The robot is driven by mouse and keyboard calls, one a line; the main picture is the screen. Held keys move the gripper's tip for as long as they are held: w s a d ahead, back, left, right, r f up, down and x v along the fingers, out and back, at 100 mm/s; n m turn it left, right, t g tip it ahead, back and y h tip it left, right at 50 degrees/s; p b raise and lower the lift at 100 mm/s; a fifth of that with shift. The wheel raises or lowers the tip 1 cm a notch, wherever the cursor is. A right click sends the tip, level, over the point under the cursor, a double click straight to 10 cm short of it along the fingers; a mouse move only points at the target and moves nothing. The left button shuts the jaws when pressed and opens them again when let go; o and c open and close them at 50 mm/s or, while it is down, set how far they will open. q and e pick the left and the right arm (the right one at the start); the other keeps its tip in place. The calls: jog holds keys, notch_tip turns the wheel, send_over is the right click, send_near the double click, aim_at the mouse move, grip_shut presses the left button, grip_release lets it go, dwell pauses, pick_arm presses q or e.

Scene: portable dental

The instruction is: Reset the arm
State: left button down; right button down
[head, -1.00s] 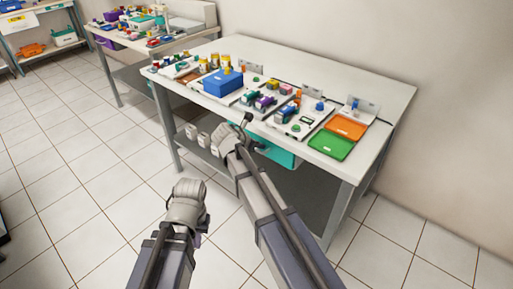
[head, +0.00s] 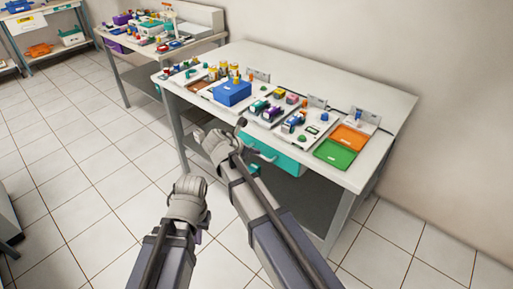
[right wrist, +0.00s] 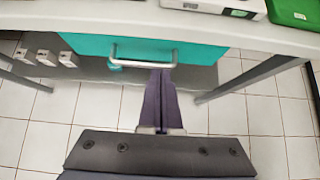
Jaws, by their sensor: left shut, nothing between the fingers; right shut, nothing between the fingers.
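My left arm's end with its gripper (head: 187,198) is low in the head view, over the tiled floor in front of the table. Its fingers are hard to make out there; it is shut and holds nothing. My right gripper (head: 218,147) is higher and further right, in front of the table's front edge. In the right wrist view its two dark fingers (right wrist: 160,100) are together with nothing between them. They appear before the teal drawer (right wrist: 190,48) and its metal handle (right wrist: 143,55).
The white table (head: 300,80) bears a blue box (head: 233,92), small coloured parts, an orange tray (head: 349,135) and a green tray (head: 334,153). Its legs and teal drawer (head: 276,156) are close to my right arm. Open tiled floor (head: 80,170) lies to the left.

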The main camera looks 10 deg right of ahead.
jog(key=s+a+f+m+g+y, duration=0.2)
jog(key=s+a+m, duration=0.2)
jog(key=s+m, duration=0.35)
jog(key=s+a+f+m+g+y, duration=0.25)
jog(key=s+m, duration=0.35)
jog(key=s, duration=0.3)
jog(key=s+a+f+m+g+y, duration=0.1)
jog(key=s+a+f+m+y, duration=0.2)
jog(key=s+m, duration=0.45)
notch_tip(320, 180, up, 15)
jog(key=a+p, duration=0.1)
jog(key=p, duration=1.3)
jog(key=shift+s+a+h+p, duration=0.3)
jog(key=shift+a+h+p, duration=0.1)
jog(key=shift+h, duration=0.05)
jog(key=shift+r, duration=0.1)
